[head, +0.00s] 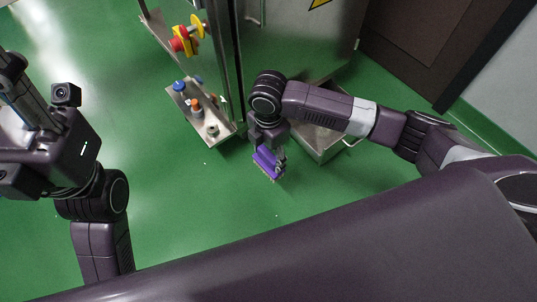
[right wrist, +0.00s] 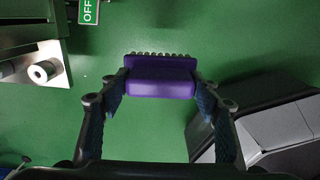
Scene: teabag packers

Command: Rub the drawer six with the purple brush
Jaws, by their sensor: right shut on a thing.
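The purple brush (head: 267,162) is held by my right gripper (head: 270,158) over the green floor. In the right wrist view the brush (right wrist: 160,82) sits crosswise between the two fingertips, bristles on its far side. A metal drawer (head: 322,152) stands pulled out from the steel cabinet, right of the brush and partly hidden by my right arm. The brush is apart from it. I cannot read a number on this drawer. My left gripper (head: 25,155) is at the left edge, away from everything; its fingers are not clear.
A low metal shelf (head: 222,133) with several small bottles and knobs juts out left of the brush. Red and yellow handles (head: 187,36) are above it. A brown door (head: 425,40) is at the upper right. The green floor (head: 190,215) is clear.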

